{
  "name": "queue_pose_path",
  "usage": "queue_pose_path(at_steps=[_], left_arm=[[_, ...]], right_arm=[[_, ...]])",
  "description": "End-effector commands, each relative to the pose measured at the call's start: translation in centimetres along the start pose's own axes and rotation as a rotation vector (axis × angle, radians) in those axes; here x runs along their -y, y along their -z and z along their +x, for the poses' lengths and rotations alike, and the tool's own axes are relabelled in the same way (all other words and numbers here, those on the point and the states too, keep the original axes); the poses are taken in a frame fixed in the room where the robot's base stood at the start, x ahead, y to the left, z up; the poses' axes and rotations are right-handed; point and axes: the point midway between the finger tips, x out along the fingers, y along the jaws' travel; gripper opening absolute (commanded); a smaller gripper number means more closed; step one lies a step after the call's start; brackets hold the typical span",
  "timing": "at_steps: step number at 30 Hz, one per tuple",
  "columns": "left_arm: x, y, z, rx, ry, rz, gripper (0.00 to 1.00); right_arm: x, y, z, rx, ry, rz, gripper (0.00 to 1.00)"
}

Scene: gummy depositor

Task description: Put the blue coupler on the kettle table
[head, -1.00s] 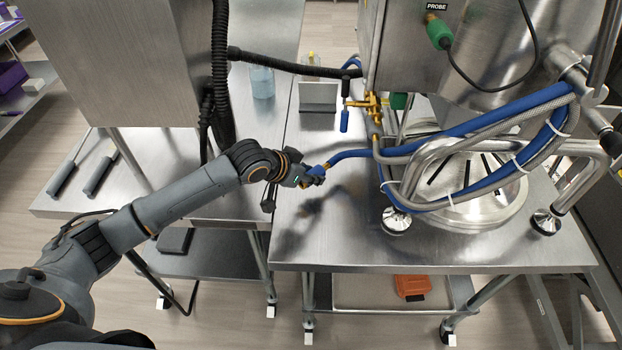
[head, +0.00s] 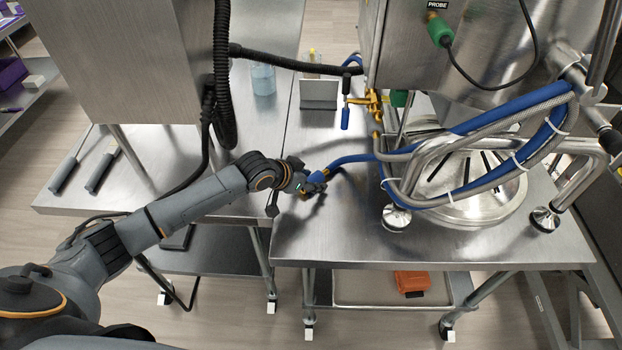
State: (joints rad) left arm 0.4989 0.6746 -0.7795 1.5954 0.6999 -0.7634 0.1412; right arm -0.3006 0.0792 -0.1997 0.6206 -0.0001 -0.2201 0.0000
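The blue coupler (head: 310,177) is at the free end of a blue hose (head: 348,160), with a bit of brass showing by it. My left gripper (head: 316,187) is shut around the coupler, and its fingers hide much of it. Both are over the left part of the kettle table (head: 430,251), a steel table under the kettle (head: 500,75). The coupler is low, close to the tabletop; I cannot tell whether it touches. My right gripper is not in view.
The kettle's round base (head: 470,190) and feet fill the table's right side. The table's front left is clear. A second steel table (head: 180,190) adjoins at left.

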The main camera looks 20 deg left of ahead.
Motion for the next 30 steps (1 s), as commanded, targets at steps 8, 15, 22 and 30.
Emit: queue_pose_path(at_steps=[8,15,22,30], left_arm=[[0.0,0.1,-0.1,0.000,0.000,0.000,0.55],[0.1,0.2,-2.2,-0.001,0.001,0.001,0.55],[0.1,0.1,-7.1,0.000,0.002,0.003,0.55],[0.1,0.1,-11.4,0.001,0.001,0.001,0.55]], right_arm=[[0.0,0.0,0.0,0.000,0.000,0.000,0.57],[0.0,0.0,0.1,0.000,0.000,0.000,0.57],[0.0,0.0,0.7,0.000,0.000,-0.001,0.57],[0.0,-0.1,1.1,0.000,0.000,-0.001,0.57]])
